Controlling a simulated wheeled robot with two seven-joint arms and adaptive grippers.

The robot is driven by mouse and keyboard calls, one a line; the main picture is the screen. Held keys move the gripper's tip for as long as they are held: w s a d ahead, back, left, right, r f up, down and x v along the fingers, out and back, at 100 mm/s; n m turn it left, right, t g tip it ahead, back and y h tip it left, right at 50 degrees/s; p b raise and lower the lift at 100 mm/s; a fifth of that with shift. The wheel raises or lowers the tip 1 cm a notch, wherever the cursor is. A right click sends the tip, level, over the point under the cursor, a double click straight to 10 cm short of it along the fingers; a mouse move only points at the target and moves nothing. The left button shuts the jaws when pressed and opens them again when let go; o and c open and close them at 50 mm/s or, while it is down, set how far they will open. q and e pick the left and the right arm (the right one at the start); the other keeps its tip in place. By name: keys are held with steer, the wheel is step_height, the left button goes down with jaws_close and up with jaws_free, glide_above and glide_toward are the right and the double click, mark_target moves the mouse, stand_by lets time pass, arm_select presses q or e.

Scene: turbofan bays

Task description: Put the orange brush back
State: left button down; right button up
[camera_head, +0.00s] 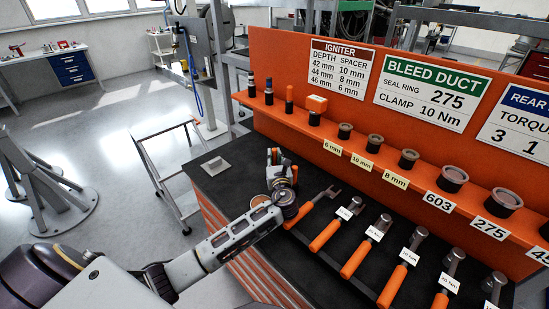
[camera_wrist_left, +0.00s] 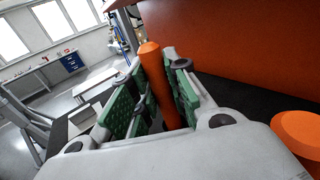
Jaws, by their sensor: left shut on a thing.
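My left gripper (camera_head: 281,166) is over the left part of the black bench top, in front of the orange shelf. In the left wrist view its green-padded fingers are shut on an orange rod, the orange brush (camera_wrist_left: 156,85). The brush stands lengthwise between the pads, its rounded end beyond the fingertips. Its lower part is hidden by the gripper body. In the head view the brush is mostly hidden by the gripper. The orange shelf (camera_head: 393,165) carries a row of upright items at its left end, one a slim orange piece (camera_head: 289,97) in a dark holder. My right gripper is not in view.
Several orange-handled tools (camera_head: 358,257) lie on the bench right of my gripper. A small grey plate (camera_head: 216,166) lies at the bench's far left corner. Capped parts with labels fill the shelf's right side.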

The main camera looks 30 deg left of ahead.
arm_select(q)
steer(key=shift+f, duration=0.15)
stand_by(0.3)
steer(key=c, duration=1.3)
jaws_free()
steer(key=shift+s+d, duration=0.1)
steer(key=shift+s, duration=0.05)
steer(key=v, duration=1.1)
steer(key=shift+s+d, duration=0.2)
steer(key=shift+s, duration=0.1)
